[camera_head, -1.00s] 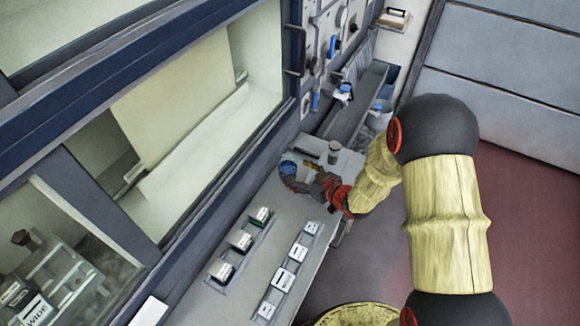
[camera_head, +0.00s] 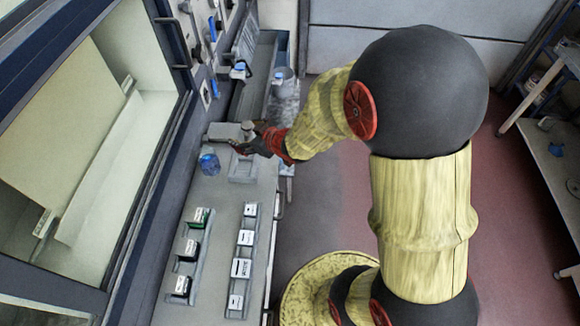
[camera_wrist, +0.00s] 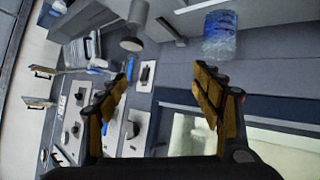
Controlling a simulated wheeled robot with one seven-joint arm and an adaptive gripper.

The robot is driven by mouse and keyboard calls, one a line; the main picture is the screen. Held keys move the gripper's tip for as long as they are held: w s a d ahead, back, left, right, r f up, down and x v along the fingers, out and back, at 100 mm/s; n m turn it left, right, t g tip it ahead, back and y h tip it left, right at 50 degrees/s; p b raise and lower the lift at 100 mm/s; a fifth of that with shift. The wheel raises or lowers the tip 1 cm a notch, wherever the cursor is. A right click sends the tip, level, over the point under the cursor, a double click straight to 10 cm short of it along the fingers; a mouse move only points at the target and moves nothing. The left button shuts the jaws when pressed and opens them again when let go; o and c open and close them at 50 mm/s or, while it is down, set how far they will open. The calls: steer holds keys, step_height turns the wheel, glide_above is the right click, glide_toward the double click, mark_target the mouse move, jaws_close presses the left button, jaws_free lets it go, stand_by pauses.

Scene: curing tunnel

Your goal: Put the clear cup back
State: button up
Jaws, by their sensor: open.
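A clear, blue-tinted cup (camera_head: 209,163) stands on the grey counter, left of my gripper in the head view. In the wrist view the cup (camera_wrist: 219,38) is at the top right, beyond the right finger. My gripper (camera_head: 240,146) is open and apart from the cup, and it points left over the counter's far part. In the wrist view nothing sits between the fingers of my gripper (camera_wrist: 160,78).
A grey cylinder (camera_head: 247,126) stands close beyond my gripper; it also shows in the wrist view (camera_wrist: 132,30). Two racks of labelled blocks (camera_head: 188,256) (camera_head: 242,262) lie on the nearer counter. A framed glass cabinet borders the left. A grey trough (camera_head: 258,75) is behind.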

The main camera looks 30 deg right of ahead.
steer(key=s+d+r+m+g+h, duration=0.2)
steer(key=s+d+r+m+h, duration=0.25)
steer(key=s+r, duration=0.7)
steer(key=s+a+r+g+y, duration=0.1)
steer(key=s+a+r, duration=0.1)
steer(key=s, duration=0.6)
steer(key=s+a+r+g+y, duration=0.1)
steer(key=s+r, duration=0.3)
steer(key=s, duration=0.5)
steer(key=shift+a+m+g, duration=0.45)
steer(key=shift+a+g, duration=0.35)
steer(key=shift+a, duration=0.1)
step_height(320, 180, down, 5)
steer(key=b, duration=0.5)
steer(key=shift+r, duration=0.1)
